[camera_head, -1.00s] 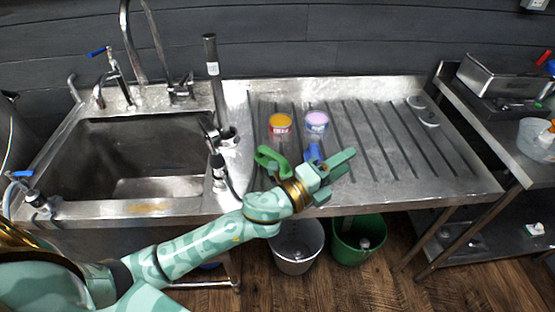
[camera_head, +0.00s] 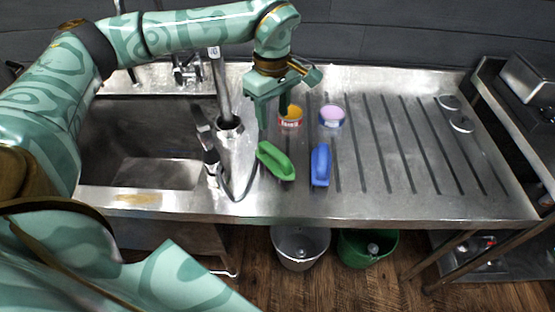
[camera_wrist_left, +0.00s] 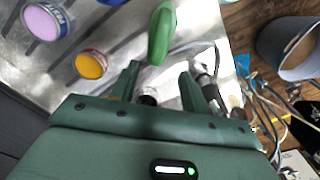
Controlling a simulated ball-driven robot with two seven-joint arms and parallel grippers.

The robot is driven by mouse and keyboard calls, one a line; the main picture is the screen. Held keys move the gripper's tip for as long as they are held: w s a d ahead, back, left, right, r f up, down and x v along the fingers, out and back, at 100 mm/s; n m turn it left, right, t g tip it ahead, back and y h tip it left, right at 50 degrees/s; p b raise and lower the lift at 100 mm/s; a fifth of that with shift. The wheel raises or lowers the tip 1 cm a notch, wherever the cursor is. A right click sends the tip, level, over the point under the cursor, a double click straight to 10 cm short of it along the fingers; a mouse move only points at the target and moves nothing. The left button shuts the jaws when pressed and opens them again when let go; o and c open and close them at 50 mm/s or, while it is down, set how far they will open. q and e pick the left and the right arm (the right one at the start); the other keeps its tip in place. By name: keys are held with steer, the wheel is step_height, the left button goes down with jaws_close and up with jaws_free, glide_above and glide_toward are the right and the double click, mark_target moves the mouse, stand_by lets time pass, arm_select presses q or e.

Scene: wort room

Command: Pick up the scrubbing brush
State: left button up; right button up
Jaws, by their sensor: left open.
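A green brush-shaped piece with a raised handle (camera_head: 276,161) lies near the front of the steel drainboard, just right of the sink. A similar blue one (camera_head: 320,166) lies to its right. Bristles are hidden on both, so I cannot tell which is the scrubbing brush. My left gripper (camera_head: 273,118) points down, open and empty, above and a little behind the green piece. In the left wrist view the green piece (camera_wrist_left: 161,34) shows just beyond the open fingertips (camera_wrist_left: 160,72), apart from them. The blue one is barely visible at that view's top edge. My right gripper is out of view.
An orange-topped tub (camera_head: 291,117) and a lilac-topped tub (camera_head: 331,116) stand behind the brushes, close to my gripper. The sink (camera_head: 145,174), a tall pipe and a hose are to the left. The drainboard's right half (camera_head: 430,170) is mostly clear.

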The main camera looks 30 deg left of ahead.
mark_target(275, 151)
arm_select(q)
step_height(275, 151, down, 8)
steer(key=shift+f+b, duration=0.1)
steer(key=shift+b, duration=0.8)
steer(key=f+b, duration=0.2)
steer(key=f, duration=0.3)
steer(key=shift+d+f, duration=0.15)
steer(key=shift+d, duration=0.05)
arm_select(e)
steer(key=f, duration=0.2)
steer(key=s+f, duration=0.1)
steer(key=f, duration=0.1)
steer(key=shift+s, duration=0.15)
arm_select(q)
jaws_close()
